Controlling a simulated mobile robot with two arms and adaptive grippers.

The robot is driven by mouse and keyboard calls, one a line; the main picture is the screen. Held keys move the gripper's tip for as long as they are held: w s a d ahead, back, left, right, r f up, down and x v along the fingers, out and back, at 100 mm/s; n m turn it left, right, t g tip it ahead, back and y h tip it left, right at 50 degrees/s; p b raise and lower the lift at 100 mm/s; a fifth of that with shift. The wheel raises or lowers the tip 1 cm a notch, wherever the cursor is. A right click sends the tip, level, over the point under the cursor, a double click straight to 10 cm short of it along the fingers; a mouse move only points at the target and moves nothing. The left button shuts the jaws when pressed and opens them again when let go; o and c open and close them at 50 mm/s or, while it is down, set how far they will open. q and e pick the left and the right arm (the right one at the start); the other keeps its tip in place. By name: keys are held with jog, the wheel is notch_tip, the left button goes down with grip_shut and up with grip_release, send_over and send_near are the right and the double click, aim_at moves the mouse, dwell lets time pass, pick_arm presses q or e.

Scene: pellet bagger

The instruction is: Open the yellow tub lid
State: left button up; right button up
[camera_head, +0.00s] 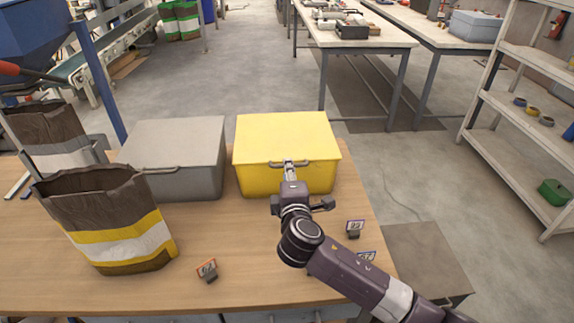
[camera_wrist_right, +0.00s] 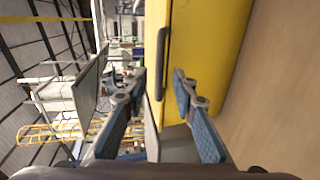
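The yellow tub (camera_head: 290,178) stands on the wooden table with its flat yellow lid (camera_head: 287,130) closed. A dark bar handle (camera_head: 301,162) runs along the front edge of the lid, and the handle also shows in the right wrist view (camera_wrist_right: 162,62). My right gripper (camera_head: 289,167) is at the tub's front, right by the handle. In the right wrist view my right gripper (camera_wrist_right: 159,80) is open, with one blue-padded finger on each side of the handle and visible gaps to it. My left gripper is not in view.
A grey lidded tub (camera_head: 180,140) stands close left of the yellow tub. An open striped bag (camera_head: 115,230) is at the left front, with another bag (camera_head: 50,135) behind it. Shelves (camera_head: 520,110) stand at the right.

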jog(key=shift+x, duration=1.9)
grip_shut()
